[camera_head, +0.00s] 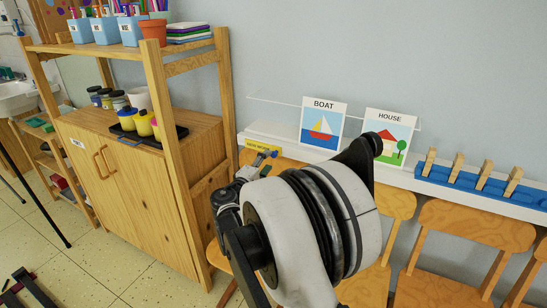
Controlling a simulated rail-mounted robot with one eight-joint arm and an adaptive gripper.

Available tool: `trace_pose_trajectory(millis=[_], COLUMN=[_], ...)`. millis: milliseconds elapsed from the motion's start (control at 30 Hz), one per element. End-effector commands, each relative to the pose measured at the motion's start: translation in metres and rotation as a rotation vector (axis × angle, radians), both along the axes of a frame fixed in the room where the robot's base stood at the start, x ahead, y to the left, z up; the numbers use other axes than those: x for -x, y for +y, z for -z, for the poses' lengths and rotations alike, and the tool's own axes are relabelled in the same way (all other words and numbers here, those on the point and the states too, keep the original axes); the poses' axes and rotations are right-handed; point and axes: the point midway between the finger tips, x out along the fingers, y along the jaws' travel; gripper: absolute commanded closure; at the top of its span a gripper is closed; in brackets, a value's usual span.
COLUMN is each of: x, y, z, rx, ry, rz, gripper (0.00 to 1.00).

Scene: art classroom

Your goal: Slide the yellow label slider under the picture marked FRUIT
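A white ledge (400,177) runs along the wall, with a picture card marked BOAT (322,127) and a card marked HOUSE (386,138) standing on it. I see no card marked FRUIT. A yellow label slider (257,144) with small, unreadable lettering is at the ledge's left end, left of the BOAT card. My gripper (264,158) is just in front of and below the yellow label, small and partly hidden by my arm. I cannot tell whether its fingers are open or touch the label. My arm hides part of the ledge below the cards.
A blue holder with several wooden pegs (480,185) is on the ledge at right. Wooden chairs (458,235) stand below the ledge. A wooden shelf unit (165,110) with jars and a dark tray (181,133) stands close at left. A clear panel (275,101) is behind the cards.

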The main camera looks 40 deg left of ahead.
Motion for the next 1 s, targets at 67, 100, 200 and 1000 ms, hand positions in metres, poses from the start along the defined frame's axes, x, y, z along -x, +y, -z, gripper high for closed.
trace_pose_trajectory(millis=[67,100,200,1000], x=[-0.016,-0.022,-0.035,-0.053], y=[0.002,0.004,0.007,0.011], z=[0.001,0.001,0.001,0.0], rx=[0.0,0.0,0.0,0.0], ry=[0.0,0.0,0.0,0.0], rz=[0.003,0.002,0.002,0.001], gripper=[0.62,0.62,0.62,0.96])
